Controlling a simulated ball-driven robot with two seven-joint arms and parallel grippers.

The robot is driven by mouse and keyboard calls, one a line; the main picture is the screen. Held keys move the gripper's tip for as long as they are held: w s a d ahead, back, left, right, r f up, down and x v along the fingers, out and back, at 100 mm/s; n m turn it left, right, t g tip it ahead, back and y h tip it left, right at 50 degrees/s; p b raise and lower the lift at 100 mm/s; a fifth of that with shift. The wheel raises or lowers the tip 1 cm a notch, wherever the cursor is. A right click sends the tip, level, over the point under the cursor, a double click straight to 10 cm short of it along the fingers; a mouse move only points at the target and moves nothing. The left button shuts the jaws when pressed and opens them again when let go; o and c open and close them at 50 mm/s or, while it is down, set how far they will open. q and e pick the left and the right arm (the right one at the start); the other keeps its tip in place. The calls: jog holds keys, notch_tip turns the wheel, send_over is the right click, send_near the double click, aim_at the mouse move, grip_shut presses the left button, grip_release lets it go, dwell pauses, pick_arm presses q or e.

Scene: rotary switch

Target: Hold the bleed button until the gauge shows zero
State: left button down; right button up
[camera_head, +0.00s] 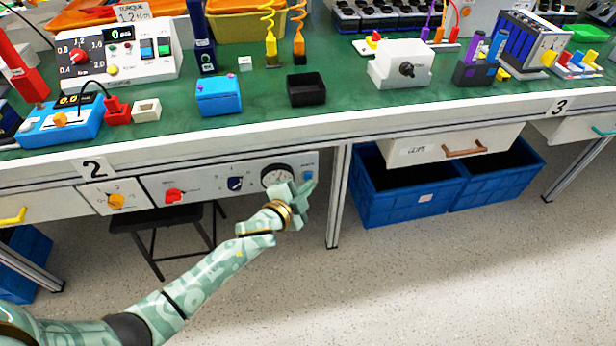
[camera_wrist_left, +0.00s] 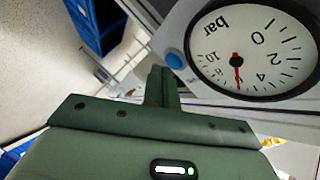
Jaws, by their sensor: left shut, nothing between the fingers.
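The blue bleed button (camera_head: 308,175) sits at the right end of the grey panel under the bench. It also shows in the left wrist view (camera_wrist_left: 175,61). The round white pressure gauge (camera_head: 277,177) is just left of it. In the left wrist view the gauge (camera_wrist_left: 258,42) appears upside down, marked "bar", with its red needle near 6. My left gripper (camera_head: 307,188) is shut and empty, with its fingertips close to the button. In the left wrist view the fingertips lie beside the button; I cannot tell if they touch it. My right gripper is not in view.
A bench leg (camera_head: 338,200) stands just right of the gripper. A black stool (camera_head: 165,235) is under the bench, and blue crates (camera_head: 400,195) stand to the right.

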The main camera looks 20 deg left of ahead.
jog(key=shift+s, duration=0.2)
pick_arm(q)
jog(key=shift+w+a, duration=0.1)
jog(key=shift+w, duration=0.1)
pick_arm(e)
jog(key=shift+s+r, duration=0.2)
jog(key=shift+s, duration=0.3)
pick_arm(q)
jog(key=shift+w, duration=0.1)
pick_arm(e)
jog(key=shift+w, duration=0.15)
pick_arm(q)
jog(key=shift+w+a, duration=0.1)
jog(key=shift+a, duration=0.05)
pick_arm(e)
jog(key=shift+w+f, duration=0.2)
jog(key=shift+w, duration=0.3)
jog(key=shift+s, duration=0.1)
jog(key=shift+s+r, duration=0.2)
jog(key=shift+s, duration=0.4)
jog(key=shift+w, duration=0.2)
